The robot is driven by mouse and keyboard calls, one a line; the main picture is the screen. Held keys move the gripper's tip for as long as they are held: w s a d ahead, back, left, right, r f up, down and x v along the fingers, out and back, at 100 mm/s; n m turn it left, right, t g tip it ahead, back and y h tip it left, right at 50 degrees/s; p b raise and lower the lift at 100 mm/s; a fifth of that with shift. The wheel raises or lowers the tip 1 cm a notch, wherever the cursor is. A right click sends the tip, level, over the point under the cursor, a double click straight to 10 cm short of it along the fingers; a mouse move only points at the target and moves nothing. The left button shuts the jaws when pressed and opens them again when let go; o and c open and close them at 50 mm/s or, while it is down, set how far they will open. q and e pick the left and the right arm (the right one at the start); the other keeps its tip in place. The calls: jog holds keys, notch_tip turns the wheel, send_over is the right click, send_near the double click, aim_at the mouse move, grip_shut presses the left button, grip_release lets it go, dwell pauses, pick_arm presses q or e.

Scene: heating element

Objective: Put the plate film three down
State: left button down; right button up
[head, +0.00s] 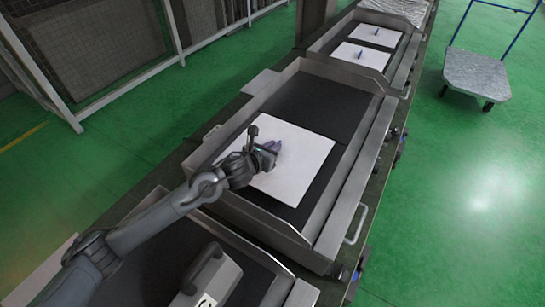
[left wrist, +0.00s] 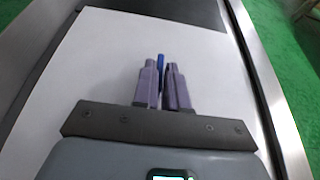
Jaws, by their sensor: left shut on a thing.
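A white square plate film (head: 305,165) is over the near half of the middle metal tray (head: 318,240), above its black bed (head: 320,108). It looks level, but I cannot tell whether it touches the bed. My left gripper (head: 273,147) is over the film's middle, shut on its small blue handle. In the left wrist view the two purple fingers (left wrist: 162,85) are close together around the blue handle (left wrist: 161,62), with the white film (left wrist: 110,55) spread beneath them.
A farther tray holds two white films (head: 375,36) with blue handles. Metal walls edge the trays. A cart (head: 477,75) stands right on open green floor.

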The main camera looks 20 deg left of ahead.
pick_arm(q)
jog(key=shift+f+b, duration=0.65)
jog(key=shift+f, duration=1.45)
jog(key=shift+f, duration=0.1)
jog(key=c, duration=1.2)
grip_release()
jog(key=shift+o, duration=0.2)
